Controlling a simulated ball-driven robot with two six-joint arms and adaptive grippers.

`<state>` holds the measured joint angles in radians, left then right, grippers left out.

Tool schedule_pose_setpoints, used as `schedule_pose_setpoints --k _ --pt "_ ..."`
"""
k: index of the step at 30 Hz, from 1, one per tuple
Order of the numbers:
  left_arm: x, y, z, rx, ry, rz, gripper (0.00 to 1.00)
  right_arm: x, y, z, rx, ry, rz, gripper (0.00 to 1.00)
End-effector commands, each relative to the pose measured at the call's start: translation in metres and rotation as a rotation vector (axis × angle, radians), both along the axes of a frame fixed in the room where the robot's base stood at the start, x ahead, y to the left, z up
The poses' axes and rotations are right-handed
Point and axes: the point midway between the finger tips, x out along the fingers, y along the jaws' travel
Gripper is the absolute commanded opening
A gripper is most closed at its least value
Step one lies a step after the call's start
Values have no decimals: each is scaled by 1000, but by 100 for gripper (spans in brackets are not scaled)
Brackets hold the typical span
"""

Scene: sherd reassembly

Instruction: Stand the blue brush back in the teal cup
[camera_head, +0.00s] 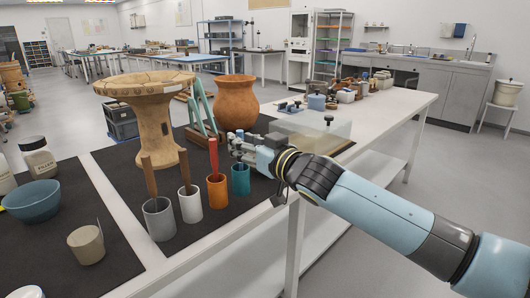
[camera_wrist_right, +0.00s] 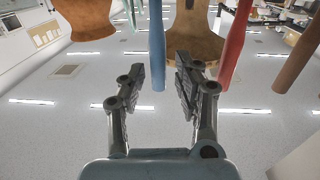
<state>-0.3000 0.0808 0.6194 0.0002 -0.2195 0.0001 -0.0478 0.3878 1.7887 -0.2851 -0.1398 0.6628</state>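The teal cup (camera_head: 240,180) stands at the right end of a row of cups on the dark mat. My right gripper (camera_head: 238,146) is just above it in the head view. The right wrist view is upside down and shows the blue brush (camera_wrist_right: 157,45) as an upright handle between the two fingers (camera_wrist_right: 160,75), with a gap on each side. The fingers are open. My left gripper is not in view.
An orange cup (camera_head: 217,191) with a red brush (camera_head: 213,157), a white cup (camera_head: 190,206) and a grey cup (camera_head: 159,220) stand to the left. A terracotta pot (camera_head: 236,103), a pedestal vessel (camera_head: 155,125) and a clear box (camera_head: 325,133) are behind.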

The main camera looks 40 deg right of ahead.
Motion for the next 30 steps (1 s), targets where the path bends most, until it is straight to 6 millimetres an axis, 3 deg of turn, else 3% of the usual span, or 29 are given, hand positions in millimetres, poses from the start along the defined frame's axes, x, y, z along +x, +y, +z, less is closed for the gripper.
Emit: schedule_pose_setpoints --k 15,21,30 --pt "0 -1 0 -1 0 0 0 -79 0 -1 -4 5 0 33" --pt "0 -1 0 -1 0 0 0 -91 1 1 0 1 0 33" --pt "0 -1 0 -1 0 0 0 -93 1 1 1 -1 0 33"
